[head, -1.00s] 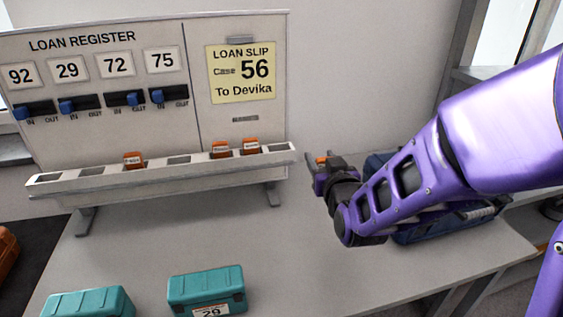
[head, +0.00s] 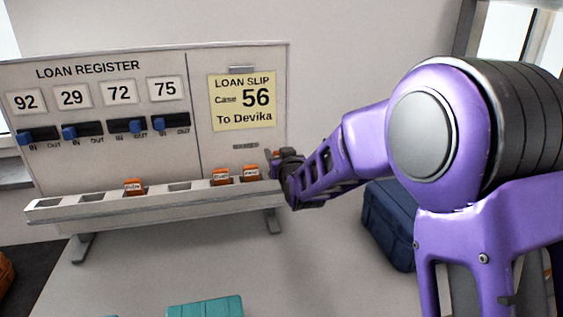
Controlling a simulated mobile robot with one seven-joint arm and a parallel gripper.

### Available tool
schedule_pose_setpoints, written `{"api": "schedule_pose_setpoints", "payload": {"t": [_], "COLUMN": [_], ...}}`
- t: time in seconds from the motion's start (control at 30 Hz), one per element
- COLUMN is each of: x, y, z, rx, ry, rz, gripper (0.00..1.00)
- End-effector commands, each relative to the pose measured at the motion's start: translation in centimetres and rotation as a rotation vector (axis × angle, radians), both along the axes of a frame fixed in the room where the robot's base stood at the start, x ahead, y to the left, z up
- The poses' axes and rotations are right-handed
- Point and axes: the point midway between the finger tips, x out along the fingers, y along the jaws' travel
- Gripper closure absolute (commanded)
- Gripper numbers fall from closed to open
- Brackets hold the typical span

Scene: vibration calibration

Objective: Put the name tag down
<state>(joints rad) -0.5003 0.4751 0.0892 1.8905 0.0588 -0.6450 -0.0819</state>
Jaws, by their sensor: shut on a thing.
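My gripper (head: 273,156) is at the right end of the loan register board, just above and beside the right end of its slotted tray (head: 60,209). It is shut on a small orange name tag, of which only a trace shows at the fingers; the writing cannot be read. Three other orange tags stand in the tray: one at the left (head: 134,187), and two close together at the right (head: 221,177) and (head: 251,173). Some slots between them look empty.
The loan register board (head: 150,150) carries numbers, blue sliders and a yellow loan slip (head: 243,102) reading case 56, To Devika. A dark blue case (head: 388,228) stands right. A teal case (head: 205,307) is at the front. The table's middle is clear.

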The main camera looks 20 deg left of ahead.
Motion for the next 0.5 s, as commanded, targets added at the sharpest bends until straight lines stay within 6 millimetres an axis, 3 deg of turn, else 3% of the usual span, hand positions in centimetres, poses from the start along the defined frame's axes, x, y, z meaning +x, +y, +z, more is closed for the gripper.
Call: {"api": "schedule_pose_setpoints", "payload": {"t": [0.2, 0.4, 0.5], "x": [1.2, 1.2, 1.2], "y": [0.7, 0.7, 0.7], "z": [0.0, -3.1, -3.6], "rx": [0.0, -0.002, 0.0], "ry": [0.0, 0.003, 0.0], "rz": [0.0, 0.0, -0.001], "gripper": [1.0, 1.0, 1.0]}}
